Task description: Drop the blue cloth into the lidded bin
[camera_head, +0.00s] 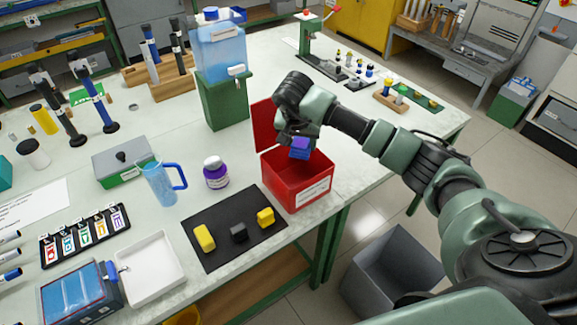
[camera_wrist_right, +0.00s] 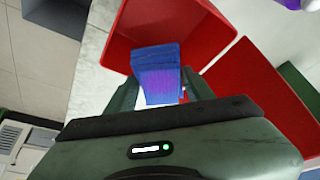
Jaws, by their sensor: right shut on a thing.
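The blue cloth (camera_head: 300,148) is a small folded block held over the open red bin (camera_head: 298,191). The bin's red lid (camera_head: 264,125) stands raised at its back left side. My right gripper (camera_head: 298,138) is shut on the cloth, above the bin opening. In the right wrist view the blue cloth (camera_wrist_right: 157,75) sits between the two fingers (camera_wrist_right: 160,92), with the red bin (camera_wrist_right: 190,22) behind it. The bin's inside looks empty where it shows. My left gripper is not in view.
A black mat (camera_head: 230,258) with two yellow blocks and a dark block lies left of the bin. A purple-labelled jar (camera_head: 216,173) and a blue-handled mug (camera_head: 160,184) stand nearby. A blue water tank (camera_head: 217,45) on a green stand is behind. A grey bin (camera_head: 392,268) is on the floor.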

